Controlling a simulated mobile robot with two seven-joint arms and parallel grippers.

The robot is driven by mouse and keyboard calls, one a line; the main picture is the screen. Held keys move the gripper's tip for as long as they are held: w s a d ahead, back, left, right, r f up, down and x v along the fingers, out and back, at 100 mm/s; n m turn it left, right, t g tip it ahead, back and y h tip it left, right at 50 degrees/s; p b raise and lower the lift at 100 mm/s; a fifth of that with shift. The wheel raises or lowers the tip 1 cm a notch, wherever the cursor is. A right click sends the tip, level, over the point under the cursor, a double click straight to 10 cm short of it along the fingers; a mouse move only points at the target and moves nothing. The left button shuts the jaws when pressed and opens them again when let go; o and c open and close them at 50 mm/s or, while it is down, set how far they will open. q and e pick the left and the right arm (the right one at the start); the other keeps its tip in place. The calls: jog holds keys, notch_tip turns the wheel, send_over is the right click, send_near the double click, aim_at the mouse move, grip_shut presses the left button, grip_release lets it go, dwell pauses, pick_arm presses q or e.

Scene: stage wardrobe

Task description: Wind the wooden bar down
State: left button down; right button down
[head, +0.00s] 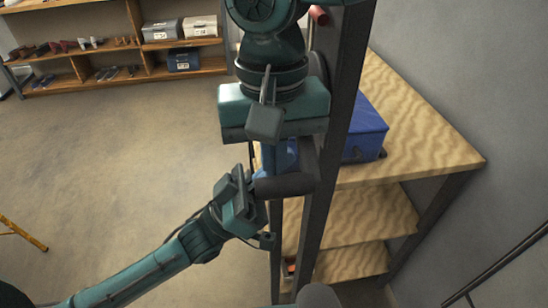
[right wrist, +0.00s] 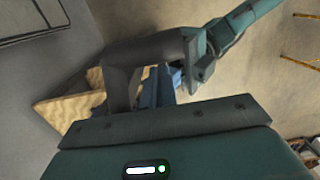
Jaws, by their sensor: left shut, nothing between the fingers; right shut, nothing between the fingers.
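A dark grey, roughly level cylinder like a crank grip (head: 285,185) shows by the upright posts; it seems to reappear as a grey bent shape in the right wrist view (right wrist: 150,48). My left gripper (head: 254,201), on the arm from the lower left, is shut and empty at this cylinder's left end; touching or apart, I cannot tell. It also shows in the right wrist view (right wrist: 200,65). I cannot make out the wooden bar.
A dark upright post (head: 335,130) stands close beside both hands. Behind it, a wooden shelf table (head: 430,145) bears a blue case (head: 366,128) by the wall. A red cylinder (head: 318,15) is at the top. Shelves with shoes and boxes (head: 130,75) stand far left; open floor lies before them.

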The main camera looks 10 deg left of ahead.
jog(key=shift+s+d+r, duration=0.15)
jog(key=shift+s+r, duration=0.15)
jog(key=shift+s, duration=0.05)
dwell(0.3)
pick_arm(q)
jog(key=c, duration=1.2)
grip_release()
